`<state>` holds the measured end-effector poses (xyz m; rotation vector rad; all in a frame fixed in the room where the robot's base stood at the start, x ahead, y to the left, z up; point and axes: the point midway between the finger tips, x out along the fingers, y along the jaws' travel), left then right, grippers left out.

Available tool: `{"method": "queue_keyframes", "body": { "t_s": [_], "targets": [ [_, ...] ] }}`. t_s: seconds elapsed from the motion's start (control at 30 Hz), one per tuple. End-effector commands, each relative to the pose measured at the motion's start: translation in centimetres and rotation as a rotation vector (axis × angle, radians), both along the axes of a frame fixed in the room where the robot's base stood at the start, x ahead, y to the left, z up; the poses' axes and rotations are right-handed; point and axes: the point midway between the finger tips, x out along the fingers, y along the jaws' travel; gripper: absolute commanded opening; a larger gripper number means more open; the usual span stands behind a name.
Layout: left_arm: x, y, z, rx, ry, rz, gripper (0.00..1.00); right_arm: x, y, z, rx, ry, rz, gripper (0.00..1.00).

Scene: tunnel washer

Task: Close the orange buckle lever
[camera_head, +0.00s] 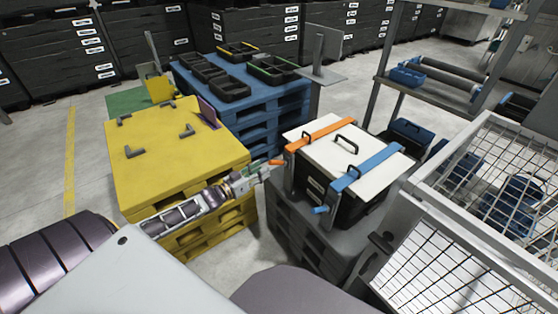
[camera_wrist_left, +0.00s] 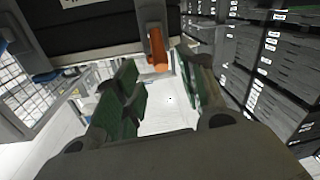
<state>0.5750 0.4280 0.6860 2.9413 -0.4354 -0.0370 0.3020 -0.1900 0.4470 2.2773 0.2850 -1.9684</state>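A black case with a white lid (camera_head: 345,145) stands on a dark pallet. An orange strap (camera_head: 320,132) crosses its lid, and the orange buckle lever (camera_head: 277,162) sticks out from its left side. In the left wrist view the lever (camera_wrist_left: 158,50) shows between and just beyond the fingertips. My left gripper (camera_head: 262,170) reaches in from the left, close to the lever. Its green-padded fingers (camera_wrist_left: 158,75) are apart, with floor visible between them. Whether a finger touches the lever cannot be told. My right gripper is not in view.
A blue strap (camera_head: 368,168) with a blue lever (camera_head: 320,209) lies on the case's nearer side. A yellow pallet stack (camera_head: 175,165) stands left, under my left forearm. A blue pallet stack (camera_head: 245,100) with black trays is behind. A wire-mesh cart (camera_head: 450,250) is close on the right.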

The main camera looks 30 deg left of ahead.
Motion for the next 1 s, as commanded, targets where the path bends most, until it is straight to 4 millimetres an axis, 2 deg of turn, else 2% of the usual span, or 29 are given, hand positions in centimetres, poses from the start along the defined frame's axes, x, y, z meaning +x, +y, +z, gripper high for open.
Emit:
{"method": "queue_keyframes", "body": {
  "t_s": [0.33, 0.6, 1.0],
  "targets": [
    [2.4, -0.7, 0.0, -0.001, -0.002, 0.000, 0.40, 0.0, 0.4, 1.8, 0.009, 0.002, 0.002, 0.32],
    [4.2, -1.3, 0.0, -0.001, -0.002, 0.000, 0.40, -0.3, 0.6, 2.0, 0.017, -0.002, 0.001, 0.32],
    [6.8, -2.1, 0.0, 0.000, -0.001, 0.000, 0.40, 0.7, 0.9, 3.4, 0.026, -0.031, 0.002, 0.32]
  ]
}}
